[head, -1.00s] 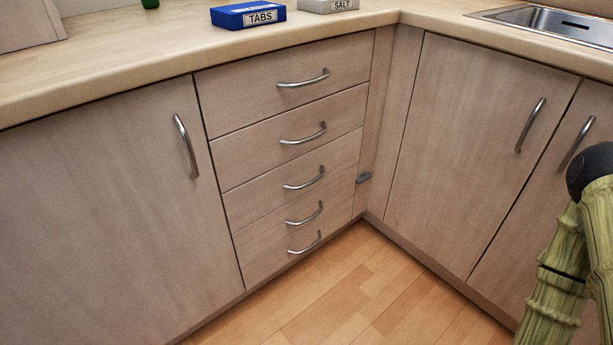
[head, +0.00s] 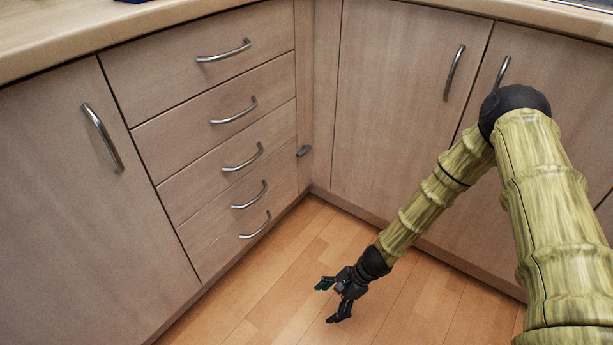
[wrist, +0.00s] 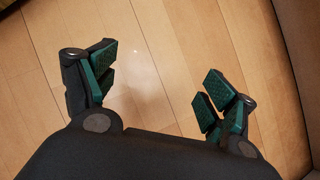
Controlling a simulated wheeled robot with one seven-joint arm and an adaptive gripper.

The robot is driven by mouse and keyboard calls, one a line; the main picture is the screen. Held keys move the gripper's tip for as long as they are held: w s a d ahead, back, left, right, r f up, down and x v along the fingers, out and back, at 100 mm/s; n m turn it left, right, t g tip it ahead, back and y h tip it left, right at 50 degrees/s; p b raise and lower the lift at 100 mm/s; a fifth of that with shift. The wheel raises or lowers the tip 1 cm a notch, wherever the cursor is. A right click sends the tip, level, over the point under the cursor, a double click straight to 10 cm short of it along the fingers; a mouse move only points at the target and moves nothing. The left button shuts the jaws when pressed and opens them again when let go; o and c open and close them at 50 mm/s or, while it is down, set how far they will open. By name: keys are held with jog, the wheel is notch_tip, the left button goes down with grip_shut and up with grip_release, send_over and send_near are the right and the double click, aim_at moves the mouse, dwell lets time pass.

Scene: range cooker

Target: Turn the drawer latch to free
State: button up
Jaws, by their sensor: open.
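The drawer latch (head: 304,151) is a small dark grey piece on the strip at the right edge of the drawer stack, level with the middle drawer (head: 228,165). It appears to lie roughly level, pointing out to the left over the drawer edge; its exact angle is too small to tell. My gripper (head: 331,302) is low over the floor, in front of the drawers and below and to the right of the latch, clear of it. In the wrist view my gripper (wrist: 153,90) is open and empty, its green-padded fingers wide apart over bare floor. The latch is not in the wrist view.
Several drawers with curved metal handles fill the cabinet left of the corner. A cabinet door (head: 60,215) stands at the left and another door (head: 400,110) at the right. The wooden floor (head: 260,290) is clear. The worktop (head: 60,35) overhangs the drawers.

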jog(key=w+a+r+m+t+y, duration=0.2)
jog(key=w+r, duration=0.1)
jog(key=w, duration=0.4)
jog(key=w+a+r+m+t+y, duration=0.1)
jog(key=w+a+r+m+y, duration=0.1)
jog(key=w, duration=0.5)
jog(key=m+t+y+b, duration=0.2)
jog(key=m+t+y, duration=0.2)
jog(key=m+t, duration=0.4)
send_near(306, 152)
jog(key=shift+n+t, duration=0.5)
jog(key=shift+t, duration=0.2)
jog(key=b+x, duration=0.1)
jog(key=x, duration=0.1)
jog(key=b+x, duration=0.2)
jog(key=x, duration=0.1)
jog(key=f+b+x, duration=0.1)
jog(key=x, duration=0.2)
jog(key=shift+s+a+b, duration=0.2)
jog(key=shift+b, duration=0.1)
jog(key=shift+w+a+r, duration=0.2)
jog(key=shift+w+a, duration=0.25)
jog(key=shift+a, duration=0.1)
jog(key=c, duration=1)
